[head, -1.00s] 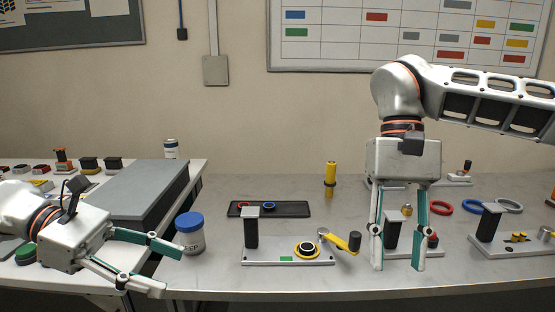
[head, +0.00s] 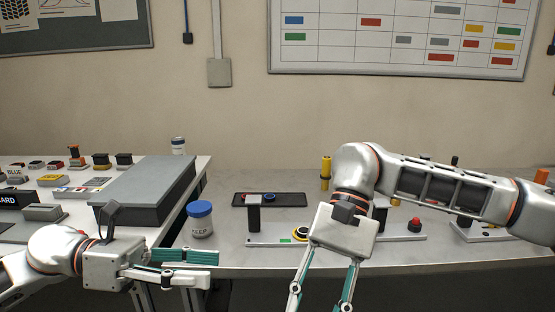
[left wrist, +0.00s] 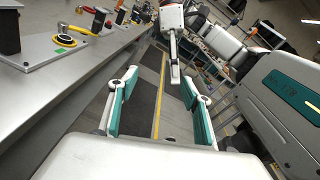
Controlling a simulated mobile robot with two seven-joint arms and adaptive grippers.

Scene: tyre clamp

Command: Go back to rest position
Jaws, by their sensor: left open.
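My left gripper (head: 192,268) is at the lower left in the head view, pointing right in front of the bench edge. In the left wrist view its fingers (left wrist: 160,105) are apart with nothing between them, over the floor. My right gripper (head: 322,290) points down at the lower middle of the head view, in front of the bench. Its fingers are spread, with nothing seen between them, though the tips reach the frame's bottom edge.
A clamp station with a grey base plate (head: 262,241) stands on the workbench (head: 232,262), partly behind my right gripper. A blue-lidded jar (head: 200,220) stands near the bench's left end. A large grey block (head: 150,185) lies on the left table.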

